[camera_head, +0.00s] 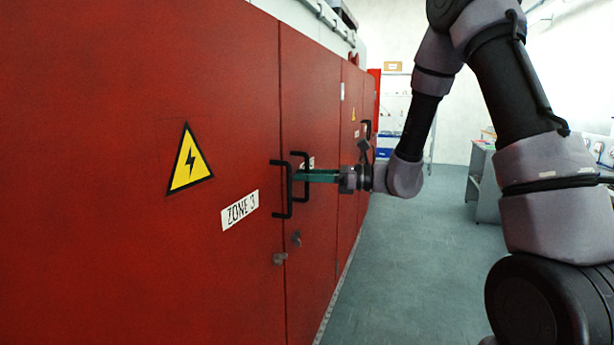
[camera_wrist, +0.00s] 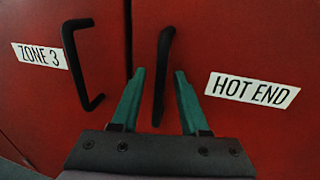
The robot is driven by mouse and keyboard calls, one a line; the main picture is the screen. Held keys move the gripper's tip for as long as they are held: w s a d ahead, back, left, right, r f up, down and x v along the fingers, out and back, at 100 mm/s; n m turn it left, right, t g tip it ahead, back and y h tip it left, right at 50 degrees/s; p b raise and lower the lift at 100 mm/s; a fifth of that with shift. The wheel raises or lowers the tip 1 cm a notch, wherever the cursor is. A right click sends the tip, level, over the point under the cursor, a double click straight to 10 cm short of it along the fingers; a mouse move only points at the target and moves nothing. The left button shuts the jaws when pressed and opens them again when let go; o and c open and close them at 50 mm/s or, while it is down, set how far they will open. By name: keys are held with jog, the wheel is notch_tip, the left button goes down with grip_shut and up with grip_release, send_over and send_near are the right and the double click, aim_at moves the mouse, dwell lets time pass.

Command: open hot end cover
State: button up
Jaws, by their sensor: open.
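The hot end cover (camera_head: 315,120) is a red door panel, shut flush beside the red Zone 3 cover (camera_head: 90,110). The white HOT END label (camera_wrist: 252,91) is to the right of its black bar handle (camera_wrist: 162,75) in the wrist view. My gripper (camera_wrist: 160,73) is open, with one green finger on each side of that handle in the picture. In the head view the fingers of my gripper (camera_head: 300,176) reach the handle from the right. I cannot tell whether either finger touches it.
The Zone 3 handle (camera_wrist: 74,62) stands close to the left of my fingers. Small latches (camera_head: 296,239) sit below the handles. Open grey floor (camera_head: 410,270) lies to the right of the red machine. A grey bench (camera_head: 484,185) stands at the far right.

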grip_shut()
dwell(1.3)
